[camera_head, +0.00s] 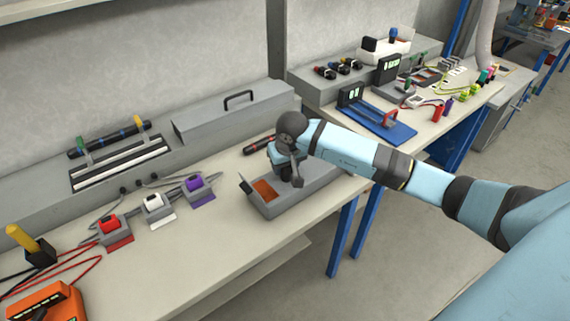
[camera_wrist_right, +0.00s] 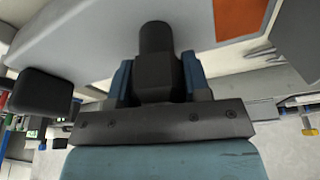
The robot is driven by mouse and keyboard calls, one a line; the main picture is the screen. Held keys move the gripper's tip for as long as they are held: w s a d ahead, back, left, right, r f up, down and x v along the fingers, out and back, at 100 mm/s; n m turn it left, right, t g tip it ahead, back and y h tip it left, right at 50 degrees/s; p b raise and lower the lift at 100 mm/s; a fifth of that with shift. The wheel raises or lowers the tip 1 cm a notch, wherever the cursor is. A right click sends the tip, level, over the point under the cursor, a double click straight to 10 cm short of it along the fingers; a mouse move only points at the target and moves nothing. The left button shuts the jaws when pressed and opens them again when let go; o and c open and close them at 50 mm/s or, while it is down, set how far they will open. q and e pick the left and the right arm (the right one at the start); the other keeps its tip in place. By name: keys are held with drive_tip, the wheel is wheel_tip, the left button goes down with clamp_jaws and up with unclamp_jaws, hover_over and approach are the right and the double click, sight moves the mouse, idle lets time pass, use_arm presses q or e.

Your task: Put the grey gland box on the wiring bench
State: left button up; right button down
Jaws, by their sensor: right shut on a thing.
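The grey gland box (camera_head: 322,190) is a long, low grey piece with an orange-brown patch at its left end. It is at the front right edge of the near bench (camera_head: 215,240); I cannot tell whether it rests on the bench or hangs just above. My right gripper (camera_head: 287,168) comes down over it. In the right wrist view its two blue fingers are shut around a black upright stub (camera_wrist_right: 155,42) on the box's grey top (camera_wrist_right: 75,35). The arm hides part of the box. My left gripper is not in view.
Red (camera_head: 110,225), white (camera_head: 154,203) and purple (camera_head: 197,186) connector blocks stand left of the box. A farther bench holds a blue tray (camera_head: 378,125) and several cables. The near bench's front strip is clear.

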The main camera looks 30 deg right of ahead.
drive_tip(key=shift+f+b, duration=0.3)
drive_tip(key=shift+f, duration=0.05)
drive_tip(key=c, duration=0.5)
unclamp_jaws()
